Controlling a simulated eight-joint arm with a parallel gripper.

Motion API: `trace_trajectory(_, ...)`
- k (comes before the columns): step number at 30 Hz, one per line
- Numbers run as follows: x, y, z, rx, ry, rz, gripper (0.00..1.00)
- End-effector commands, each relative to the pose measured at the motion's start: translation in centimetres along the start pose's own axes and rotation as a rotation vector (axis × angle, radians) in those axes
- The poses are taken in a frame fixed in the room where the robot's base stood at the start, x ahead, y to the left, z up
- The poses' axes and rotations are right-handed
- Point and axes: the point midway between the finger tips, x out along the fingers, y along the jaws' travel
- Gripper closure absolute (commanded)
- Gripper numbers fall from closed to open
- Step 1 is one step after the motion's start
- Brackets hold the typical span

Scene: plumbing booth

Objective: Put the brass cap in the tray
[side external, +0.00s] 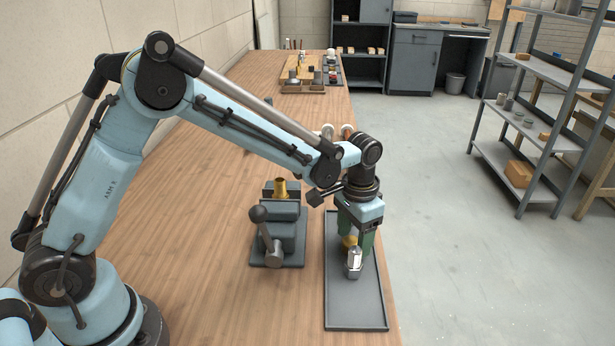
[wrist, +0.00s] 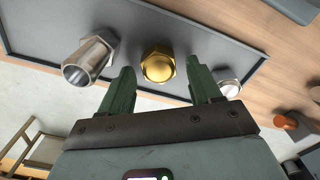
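The brass cap (side external: 349,241) is a gold, hex-based dome. In the wrist view the brass cap (wrist: 157,66) shows between my green fingertips, with gaps on both sides. My gripper (side external: 357,243) points down over the dark grey tray (side external: 356,308) and is open; its fingers (wrist: 163,82) are spread around the cap without visible contact. The cap appears to be in the tray, but its exact contact with the tray floor is partly hidden by the gripper and a silver fitting.
A silver hex fitting (side external: 354,263) stands in the tray in front of my gripper; it also shows in the wrist view (wrist: 88,58). A vise (side external: 283,235) with a brass fitting (side external: 281,188) stands left of the tray. The tray's near end is clear.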

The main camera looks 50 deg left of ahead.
Motion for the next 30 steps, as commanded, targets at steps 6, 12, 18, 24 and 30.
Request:
trace_trajectory(6,-0.1,0.0,0.0,0.0,0.0,0.0,0.37)
trace_trajectory(12,-1.8,0.0,0.0,0.0,0.0,0.0,0.37)
trace_trajectory(18,-5.7,0.0,0.0,0.0,0.0,0.0,0.37)
trace_trajectory(24,-9.4,0.0,0.0,0.0,0.0,0.0,0.37)
trace_trajectory(30,-11.7,0.0,0.0,0.0,0.0,0.0,0.37)
